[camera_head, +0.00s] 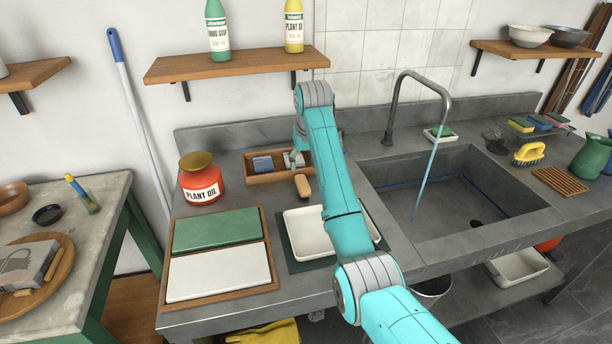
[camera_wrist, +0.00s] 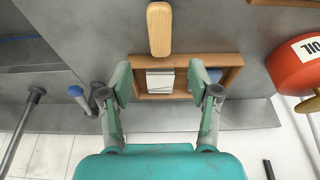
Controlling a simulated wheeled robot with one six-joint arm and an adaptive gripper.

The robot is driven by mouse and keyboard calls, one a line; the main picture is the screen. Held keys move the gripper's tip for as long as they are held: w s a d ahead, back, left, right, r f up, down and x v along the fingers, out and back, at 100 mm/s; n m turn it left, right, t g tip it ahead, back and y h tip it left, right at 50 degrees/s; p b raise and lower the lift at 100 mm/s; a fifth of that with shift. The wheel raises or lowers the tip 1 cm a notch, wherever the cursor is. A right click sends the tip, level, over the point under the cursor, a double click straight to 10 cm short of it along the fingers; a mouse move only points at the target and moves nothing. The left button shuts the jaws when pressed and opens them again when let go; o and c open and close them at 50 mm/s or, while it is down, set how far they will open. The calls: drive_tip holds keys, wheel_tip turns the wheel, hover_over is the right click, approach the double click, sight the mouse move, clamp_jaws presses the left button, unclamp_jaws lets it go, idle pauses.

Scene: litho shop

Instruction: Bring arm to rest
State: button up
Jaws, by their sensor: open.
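My teal arm (camera_head: 328,155) reaches across the counter toward the wall. My gripper (camera_head: 294,160) is over the shallow wooden tray (camera_head: 262,178) at the back of the counter. In the wrist view my gripper (camera_wrist: 161,78) is open, its two fingers apart on either side of a white and grey block (camera_wrist: 160,82) lying in the wooden tray (camera_wrist: 184,94). I cannot tell whether the fingers touch anything. A blue-grey block (camera_head: 263,164) also lies in the tray. A wooden-handled piece (camera_head: 303,186) lies in front of the tray, also in the wrist view (camera_wrist: 159,28).
A red plant oil jar (camera_head: 201,180) stands left of the tray. A white dish (camera_head: 309,240) lies under my arm. Green and white slabs (camera_head: 217,230) lie front left. The sink (camera_head: 445,205) with its tall tap (camera_head: 397,95) is right; a shelf (camera_head: 236,64) with bottles hangs above.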

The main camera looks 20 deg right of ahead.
drive_tip(key=shift+v, duration=0.95)
drive_tip(key=shift+f, duration=0.1)
